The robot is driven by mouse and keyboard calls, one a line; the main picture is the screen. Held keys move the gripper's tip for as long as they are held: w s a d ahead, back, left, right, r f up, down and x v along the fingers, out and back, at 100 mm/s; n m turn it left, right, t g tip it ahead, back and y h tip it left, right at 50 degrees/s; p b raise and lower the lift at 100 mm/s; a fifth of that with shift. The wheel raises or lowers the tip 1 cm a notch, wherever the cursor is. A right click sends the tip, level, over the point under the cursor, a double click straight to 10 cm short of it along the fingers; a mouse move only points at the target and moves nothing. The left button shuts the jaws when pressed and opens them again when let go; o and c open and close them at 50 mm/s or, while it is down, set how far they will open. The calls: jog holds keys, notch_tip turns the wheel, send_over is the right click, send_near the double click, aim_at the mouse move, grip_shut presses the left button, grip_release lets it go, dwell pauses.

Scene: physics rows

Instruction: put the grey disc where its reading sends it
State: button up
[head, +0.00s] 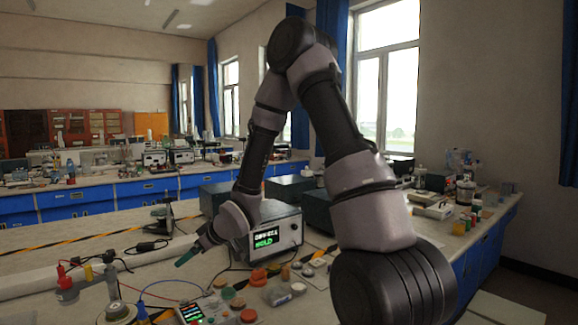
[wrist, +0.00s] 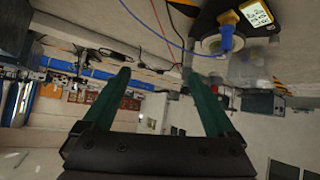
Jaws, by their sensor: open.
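My gripper (head: 187,256) has dark green fingers and hangs over the bench, left of a grey instrument box (head: 285,236). The box has a lit screen (head: 265,239); its lower green line seems to read "HOLD", and the upper white line is too small to be sure of. In the wrist view my gripper (wrist: 157,90) has its fingers wide apart with nothing between them. Small round pieces lie in front of the box, including a greyish disc (head: 307,271); I cannot tell whether this is the task's grey disc.
Orange lidded pots (head: 258,277) and a handheld meter (head: 190,313) stand at the front. Dark boxes (head: 290,190) stand behind the instrument. Bench at left is partly clear.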

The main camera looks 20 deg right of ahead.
jog(key=d+r+m+h, duration=0.3)
jog(key=d+r+h, duration=0.1)
jog(key=d+r, duration=0.6)
jog(key=s+d+r+m+h, duration=0.2)
jog(key=s+d+r+m, duration=0.5)
jog(key=s+r, duration=0.7)
jog(key=shift+s+d, duration=0.25)
jog(key=shift+d, duration=0.8)
jog(key=shift+o, duration=0.4)
jog(key=s+r+m+y, duration=0.1)
jog(key=s+r+m, duration=0.2)
jog(key=s, duration=0.7)
jog(key=shift+s+r+m+g+y, duration=0.15)
jog(key=shift+r+m+g+y, duration=0.15)
jog(key=shift+r+g, duration=0.1)
